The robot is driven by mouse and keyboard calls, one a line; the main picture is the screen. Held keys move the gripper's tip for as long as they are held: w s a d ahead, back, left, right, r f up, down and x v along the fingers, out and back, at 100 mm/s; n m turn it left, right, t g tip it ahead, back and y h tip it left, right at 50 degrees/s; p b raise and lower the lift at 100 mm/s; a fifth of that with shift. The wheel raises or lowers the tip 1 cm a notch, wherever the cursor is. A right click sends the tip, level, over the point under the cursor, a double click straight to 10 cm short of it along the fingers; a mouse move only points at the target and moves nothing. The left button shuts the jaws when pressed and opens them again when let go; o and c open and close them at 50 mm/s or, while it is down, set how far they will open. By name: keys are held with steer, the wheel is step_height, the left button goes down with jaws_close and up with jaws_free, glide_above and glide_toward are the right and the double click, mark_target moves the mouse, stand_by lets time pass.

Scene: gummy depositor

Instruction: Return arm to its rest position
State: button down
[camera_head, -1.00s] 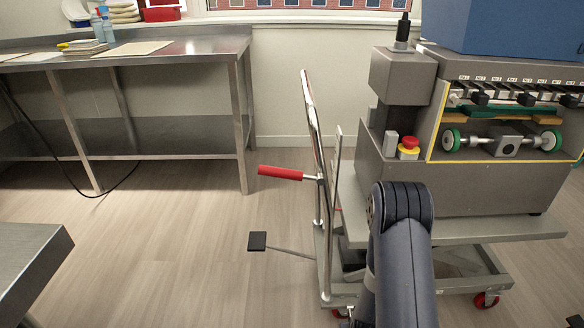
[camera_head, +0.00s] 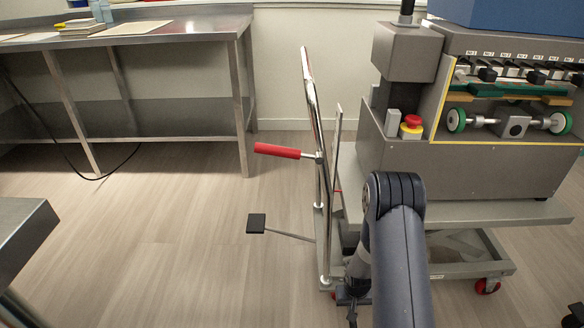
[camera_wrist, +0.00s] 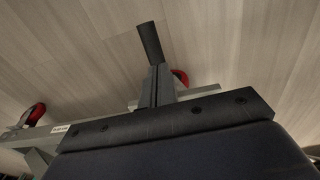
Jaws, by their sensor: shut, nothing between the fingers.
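My arm (camera_head: 400,260) rises in the lower middle of the head view, its rounded dark joint in front of the machine. The forearm slopes down toward the cart's left end. Dark wrist parts show low beside the cart's front left wheel, partly cut off by the lower edge. In the wrist view my gripper (camera_wrist: 157,78) points out over the floor with its fingers together. I see nothing held. A dark piece lies at or just beyond the fingertips; I cannot tell whether it is part of the gripper.
The depositor machine (camera_head: 470,165) stands on a wheeled cart (camera_head: 470,268) with a tall metal handle (camera_head: 314,120). A red lever grip (camera_head: 277,151) and a black pedal (camera_head: 256,223) stick out left. A steel table (camera_head: 130,38) stands behind. Open floor lies left of the cart.

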steer(key=shift+w+d+r, duration=0.2)
steer(key=shift+r, duration=0.1)
